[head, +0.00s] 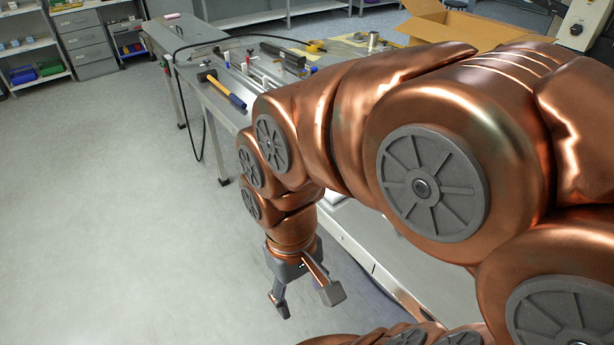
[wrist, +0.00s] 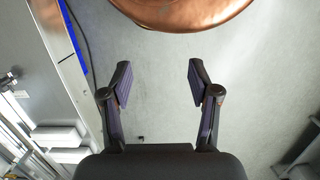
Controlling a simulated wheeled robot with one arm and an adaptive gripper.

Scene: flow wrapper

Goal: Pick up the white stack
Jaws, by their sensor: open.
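My gripper (head: 306,297) hangs pointing down beside the metal bench, over the grey floor. In the wrist view my gripper (wrist: 160,82) has its two fingers wide apart with only floor between them. White blocks (wrist: 58,135) lie at the left edge of the wrist view, left of and apart from the fingers. They may be the white stack, but I cannot tell for sure. In the head view my copper arm hides much of the bench, and I cannot make out a white stack there.
The metal bench (head: 215,92) carries a hammer (head: 226,90) and several other tools. An open cardboard box (head: 465,27) stands at the back right. A black cable (head: 203,140) hangs off the bench. Shelves and drawers (head: 85,45) stand at the far left. The floor at left is clear.

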